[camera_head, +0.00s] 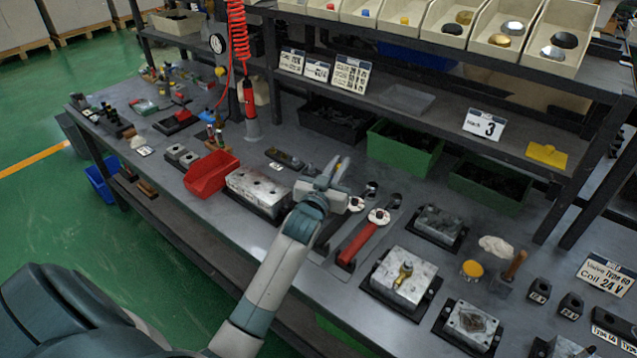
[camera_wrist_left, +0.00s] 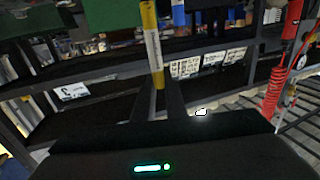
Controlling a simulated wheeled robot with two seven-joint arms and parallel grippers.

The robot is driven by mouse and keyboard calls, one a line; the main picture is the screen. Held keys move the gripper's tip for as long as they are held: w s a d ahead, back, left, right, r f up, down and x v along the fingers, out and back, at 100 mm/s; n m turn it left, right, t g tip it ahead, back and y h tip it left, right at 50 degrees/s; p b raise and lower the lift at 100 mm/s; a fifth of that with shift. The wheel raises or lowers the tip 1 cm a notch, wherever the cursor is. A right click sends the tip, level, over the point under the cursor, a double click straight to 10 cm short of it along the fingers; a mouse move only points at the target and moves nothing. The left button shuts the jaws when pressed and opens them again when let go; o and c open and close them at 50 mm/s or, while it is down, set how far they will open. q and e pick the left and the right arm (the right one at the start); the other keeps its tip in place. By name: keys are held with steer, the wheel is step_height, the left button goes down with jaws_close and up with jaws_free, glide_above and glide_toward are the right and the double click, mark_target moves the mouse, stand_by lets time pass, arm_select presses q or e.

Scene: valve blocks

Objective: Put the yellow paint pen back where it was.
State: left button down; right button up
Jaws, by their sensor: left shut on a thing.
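My left gripper (camera_head: 328,178) is above the middle of the workbench, near the silver valve block. It is shut on the yellow paint pen (camera_wrist_left: 152,45). In the left wrist view the pen is a yellow stick with a pale label band, its lower end between the fingertips (camera_wrist_left: 158,92). My right gripper is not in view.
A red bin (camera_head: 211,174) and a silver block (camera_head: 258,190) stand left of my gripper. A red-handled tool (camera_head: 362,237) lies to its right. Green bins (camera_head: 404,148) stand below the shelf (camera_head: 440,122) behind. A red coiled hose (camera_head: 238,50) hangs at the back left.

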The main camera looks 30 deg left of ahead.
arm_select(q)
steer(key=s+a+f+p, duration=0.1)
steer(key=s+a+f, duration=0.1)
steer(key=a, duration=0.3)
steer(key=shift+s+f, duration=0.2)
steer(key=shift+f, duration=0.45)
step_height(320, 180, down, 4)
steer(key=shift+r+p, duration=0.1)
steer(key=shift+p, duration=0.6)
steer(key=shift+f, duration=0.25)
